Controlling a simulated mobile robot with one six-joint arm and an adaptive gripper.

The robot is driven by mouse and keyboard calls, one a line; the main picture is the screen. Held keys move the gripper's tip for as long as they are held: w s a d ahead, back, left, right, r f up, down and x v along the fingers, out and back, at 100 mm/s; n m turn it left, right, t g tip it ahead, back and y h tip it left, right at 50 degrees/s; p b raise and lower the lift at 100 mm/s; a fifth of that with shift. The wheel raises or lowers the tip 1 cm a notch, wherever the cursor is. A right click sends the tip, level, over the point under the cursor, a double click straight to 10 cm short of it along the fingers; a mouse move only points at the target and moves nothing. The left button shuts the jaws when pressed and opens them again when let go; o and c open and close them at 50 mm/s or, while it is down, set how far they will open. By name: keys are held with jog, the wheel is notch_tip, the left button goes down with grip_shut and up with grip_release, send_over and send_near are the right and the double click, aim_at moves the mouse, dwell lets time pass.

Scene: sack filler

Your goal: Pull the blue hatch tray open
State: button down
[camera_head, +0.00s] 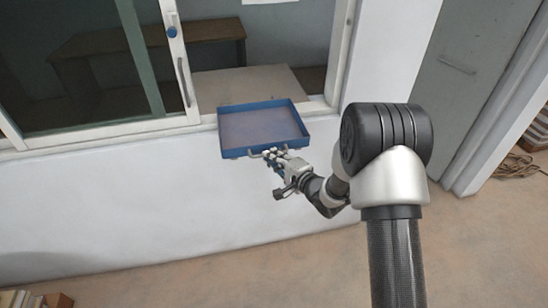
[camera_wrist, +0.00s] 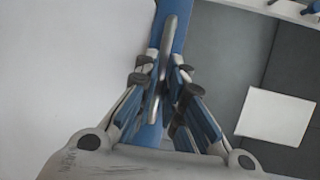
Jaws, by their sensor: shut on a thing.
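The blue hatch tray (camera_head: 297,117) sits at the window sill and juts out from the wall on the room side. It looks empty and has a low blue rim. A metal handle (camera_head: 252,154) is on its front edge. My gripper (camera_head: 273,154) is at that front edge, with its fingers around the handle. In the wrist view, the fingers (camera_wrist: 162,88) are closed on the grey handle bar (camera_wrist: 166,60), with the tray's blue front wall (camera_wrist: 178,42) behind it. Part of the handle is hidden by the fingers.
A sliding window (camera_head: 90,70) with a blue knob is left of the tray. A wooden table (camera_head: 150,42) stands behind the opening. A grey door (camera_head: 460,95) is at right, with coiled rope (camera_head: 515,166) on the floor. The floor below the tray looks clear.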

jog(key=shift+w, duration=0.15)
jog(key=c, duration=1.7)
grip_release()
jog(key=v, duration=1.2)
